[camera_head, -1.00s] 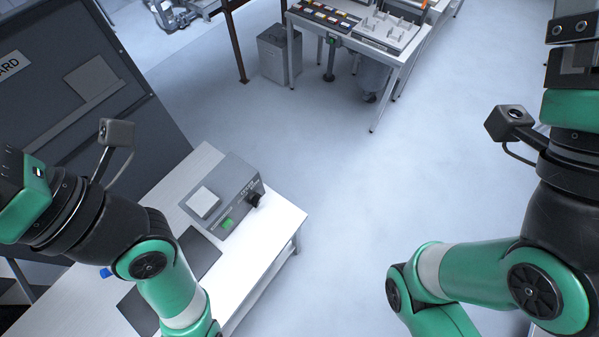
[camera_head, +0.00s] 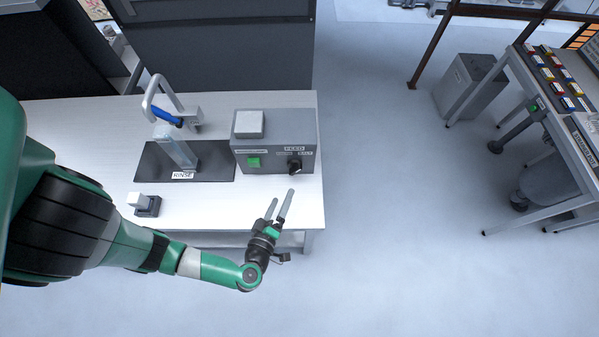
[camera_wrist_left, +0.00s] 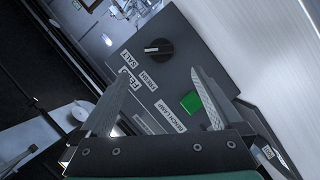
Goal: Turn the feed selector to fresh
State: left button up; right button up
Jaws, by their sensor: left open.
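The feed selector is a black round knob (camera_head: 294,167) on the front of a grey control box (camera_head: 272,137). In the left wrist view the knob (camera_wrist_left: 150,52) carries a pale mark, which appears to face the SALT label (camera_wrist_left: 125,59); the FRESH label (camera_wrist_left: 148,80) is beside it. My left gripper (camera_head: 280,204) is open and empty, in front of the box near the table's front edge. Its two fingers (camera_wrist_left: 162,80) show apart in the wrist view, with the knob beyond them and not touched. My right gripper is out of view.
A green bench-lamp button (camera_head: 254,162) is left of the knob. A tap (camera_head: 178,115) and clear container (camera_head: 176,150) stand by the dark rinse mat (camera_head: 214,168). A small switch block (camera_head: 147,204) sits front left. Open floor lies right of the table (camera_head: 222,212).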

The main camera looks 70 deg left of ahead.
aim_at(293, 171)
pick_arm(q)
jog(key=b+x, duration=0.2)
jog(key=x, duration=0.9)
jog(key=shift+w+a, duration=0.2)
jog(key=c, duration=1.3)
